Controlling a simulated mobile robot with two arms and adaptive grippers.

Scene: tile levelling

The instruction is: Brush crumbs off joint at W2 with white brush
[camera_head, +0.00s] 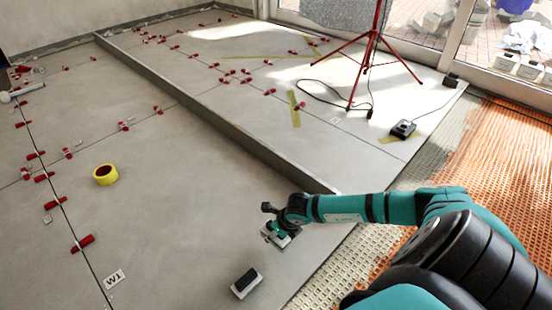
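My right arm comes in from the right, and its gripper (280,236) is low over the grey tiles near their front right edge. Its fingers are small and partly hidden, so I cannot tell whether they are open, shut or holding something. A white, rod-like tool (20,92) lies at the far left edge; it may be the white brush, but its head is unclear. A block with a black top and pale base (246,283) lies on the tile left of the gripper. A W1 label (114,278) is at the lower left. I cannot read a W2 label or see crumbs.
Yellow tape roll (106,174) and several red levelling wedges (82,243) lie on the tiles. A raised grey edge (215,118) runs diagonally across. A red tripod (373,45) and black charger (403,129) stand beyond. Orange matting (510,150) is at right.

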